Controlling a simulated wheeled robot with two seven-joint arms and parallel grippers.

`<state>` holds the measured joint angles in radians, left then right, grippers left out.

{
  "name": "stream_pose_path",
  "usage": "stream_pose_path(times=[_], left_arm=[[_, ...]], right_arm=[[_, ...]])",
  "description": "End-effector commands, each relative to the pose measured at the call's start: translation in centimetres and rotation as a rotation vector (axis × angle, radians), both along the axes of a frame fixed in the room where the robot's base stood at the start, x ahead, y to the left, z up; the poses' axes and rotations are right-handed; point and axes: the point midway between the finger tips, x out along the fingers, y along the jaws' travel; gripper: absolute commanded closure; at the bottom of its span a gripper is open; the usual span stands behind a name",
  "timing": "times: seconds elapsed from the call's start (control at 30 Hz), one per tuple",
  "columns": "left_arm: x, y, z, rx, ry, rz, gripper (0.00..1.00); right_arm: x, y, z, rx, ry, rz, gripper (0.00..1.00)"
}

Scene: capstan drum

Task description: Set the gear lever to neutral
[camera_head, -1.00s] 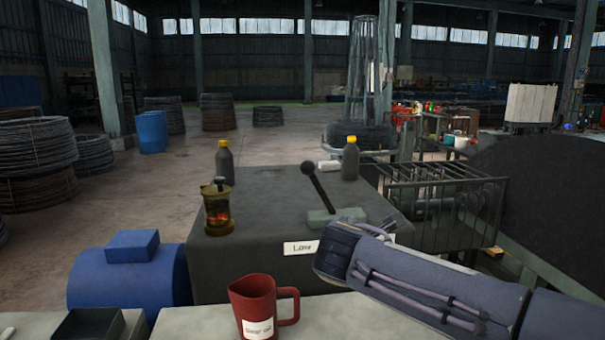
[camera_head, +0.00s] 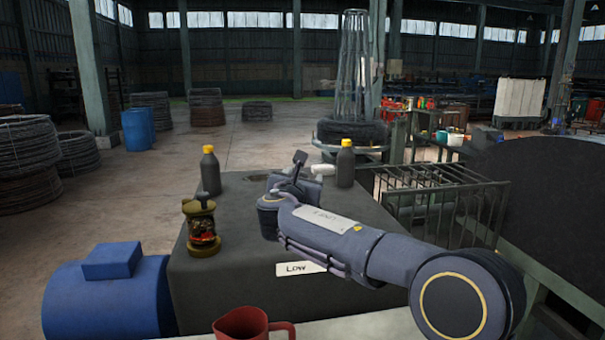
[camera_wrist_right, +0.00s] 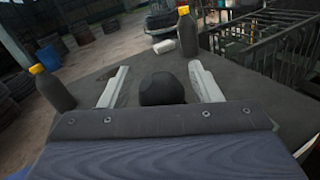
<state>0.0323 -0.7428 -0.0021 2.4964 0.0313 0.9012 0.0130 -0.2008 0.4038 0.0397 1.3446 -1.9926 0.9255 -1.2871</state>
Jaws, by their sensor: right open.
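The gear lever's round black knob (camera_wrist_right: 162,90) shows in the right wrist view, between the two pale fingers of my right gripper (camera_wrist_right: 159,68). The fingers are open, with a visible gap on each side of the knob. In the head view my right gripper (camera_head: 295,178) is over the top of the dark gearbox housing (camera_head: 225,262). My right wrist and forearm hide the lever's shaft and its green base there, so the lever's tilt cannot be told. A white "Low" label (camera_head: 300,268) is on the housing's front. My left gripper is not in view.
Two dark bottles with yellow caps stand on the housing, one left (camera_head: 210,172) and one right (camera_head: 345,165). A brass-coloured oiler (camera_head: 202,228) is at its left edge. A red mug (camera_head: 240,325) is in front, a blue motor (camera_head: 110,300) left, a metal cage (camera_head: 440,205) right.

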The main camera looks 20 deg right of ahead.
Motion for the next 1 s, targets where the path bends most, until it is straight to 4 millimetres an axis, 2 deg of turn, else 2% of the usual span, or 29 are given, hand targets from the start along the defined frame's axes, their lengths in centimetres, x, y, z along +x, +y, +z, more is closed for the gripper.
stream_pose_path(times=[0.27,0.3,0.73,0.87,1.0], left_arm=[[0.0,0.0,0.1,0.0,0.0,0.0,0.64],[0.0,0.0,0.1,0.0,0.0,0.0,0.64],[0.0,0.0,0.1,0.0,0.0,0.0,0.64],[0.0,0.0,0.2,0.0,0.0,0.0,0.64],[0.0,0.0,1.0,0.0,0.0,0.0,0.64]], right_arm=[[0.2,-0.2,-0.1,0.0,0.0,0.0,0.43],[0.2,-0.2,-0.1,0.0,0.0,0.0,0.45],[0.2,-0.2,-0.1,0.001,0.001,0.0,1.0],[0.1,-0.5,0.2,0.017,-0.005,-0.001,1.0],[-0.6,-3.0,1.4,0.156,-0.043,-0.006,1.0]])
